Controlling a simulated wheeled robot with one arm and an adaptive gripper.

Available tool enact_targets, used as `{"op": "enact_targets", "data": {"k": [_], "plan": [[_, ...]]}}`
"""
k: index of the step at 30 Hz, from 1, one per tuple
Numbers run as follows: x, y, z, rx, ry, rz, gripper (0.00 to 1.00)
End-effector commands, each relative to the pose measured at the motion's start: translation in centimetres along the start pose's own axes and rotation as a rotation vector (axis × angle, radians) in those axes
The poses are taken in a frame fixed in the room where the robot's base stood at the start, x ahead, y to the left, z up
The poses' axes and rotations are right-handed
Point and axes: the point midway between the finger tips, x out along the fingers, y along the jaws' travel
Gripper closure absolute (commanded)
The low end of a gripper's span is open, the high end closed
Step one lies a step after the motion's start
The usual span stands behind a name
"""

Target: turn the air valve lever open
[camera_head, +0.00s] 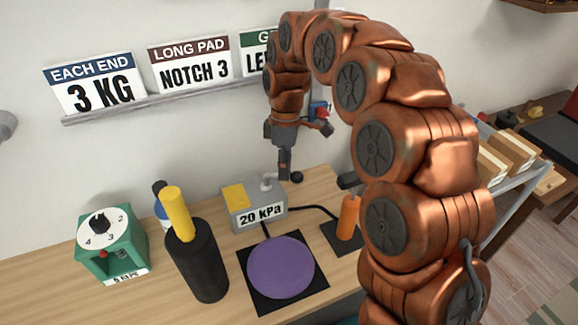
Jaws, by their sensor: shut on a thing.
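A grey box (257,217) labelled "20 KPA" stands on the desk against the wall, with a yellow block (236,195) on its top left. A pale fitting (268,182) rises from its top right. A small dark knob (296,177) shows just right of my gripper; I take it for the end of the air valve lever. My gripper (284,173) points down at the right end of the box, shut on a part there, apparently the lever. The fingers hide most of the lever, so its angle cannot be told.
A purple disc (280,267) on a black plate, an orange-handled tool (348,217), a black cylinder with a yellow rod (199,262) and a green dial box (111,243) stand nearby. Signs (94,86) sit on a wall ledge above.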

Motion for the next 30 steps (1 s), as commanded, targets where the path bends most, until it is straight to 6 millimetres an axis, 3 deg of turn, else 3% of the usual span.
{"op": "enact_targets", "data": {"k": [5,6,13,23,30], "plan": [[-0.1,0.0,-0.1,0.001,0.004,0.002,1.00],[-0.1,0.0,-0.1,0.002,0.004,0.002,0.84],[-0.1,0.1,0.1,0.004,0.004,0.001,0.60],[-0.2,0.1,0.1,0.004,0.003,0.000,0.60],[-2.2,0.1,0.1,0.005,0.004,0.002,0.60]]}}
